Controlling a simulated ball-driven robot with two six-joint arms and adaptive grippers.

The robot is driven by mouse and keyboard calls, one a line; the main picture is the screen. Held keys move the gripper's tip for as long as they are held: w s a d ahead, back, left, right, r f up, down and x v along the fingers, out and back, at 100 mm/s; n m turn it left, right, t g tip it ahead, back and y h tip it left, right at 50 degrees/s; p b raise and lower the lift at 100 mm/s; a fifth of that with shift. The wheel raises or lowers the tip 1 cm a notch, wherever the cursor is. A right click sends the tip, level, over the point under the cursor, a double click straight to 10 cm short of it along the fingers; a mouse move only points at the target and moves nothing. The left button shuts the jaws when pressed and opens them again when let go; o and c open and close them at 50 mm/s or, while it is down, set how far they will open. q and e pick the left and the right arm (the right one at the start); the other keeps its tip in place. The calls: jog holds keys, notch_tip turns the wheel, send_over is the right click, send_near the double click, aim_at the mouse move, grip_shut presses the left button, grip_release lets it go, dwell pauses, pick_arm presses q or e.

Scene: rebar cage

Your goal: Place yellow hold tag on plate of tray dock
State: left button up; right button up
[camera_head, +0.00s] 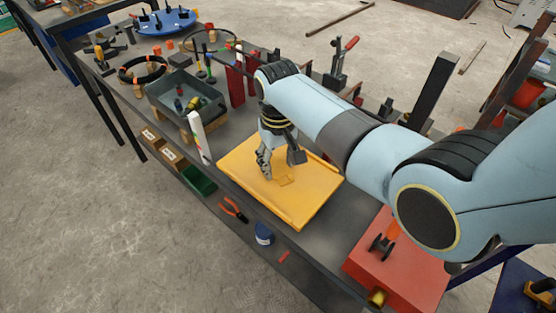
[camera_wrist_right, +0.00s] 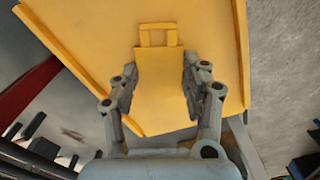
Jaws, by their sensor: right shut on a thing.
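My right gripper (camera_head: 279,165) is low over a yellow board on the bench. In the right wrist view its fingers (camera_wrist_right: 160,72) lie on both sides of the yellow hold tag (camera_wrist_right: 159,88), a flat piece with a square loop at its far end. The tag's loop also shows faintly in the head view (camera_head: 286,181), yellow against yellow. I cannot tell whether the tag touches the board. A grey tray (camera_head: 207,120) stands on wooden blocks to the left, with an upright white plate (camera_head: 198,136) beside its near corner. My left gripper is out of view.
The yellow board (camera_head: 310,208) has raised edges. A red box (camera_head: 395,270) stands at the right, and pliers (camera_head: 233,209) and a blue round container (camera_head: 264,233) lie along the front. Red upright pieces (camera_head: 236,85) and a clamp (camera_head: 340,62) stand behind.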

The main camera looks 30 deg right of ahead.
aim_at(278, 168)
jog(key=shift+f, duration=0.15)
jog(key=o, duration=0.9)
jog(key=shift+c, duration=0.2)
notch_tip(278, 168, up, 12)
jog(key=shift+r+p, duration=0.2)
jog(key=shift+p, duration=0.15)
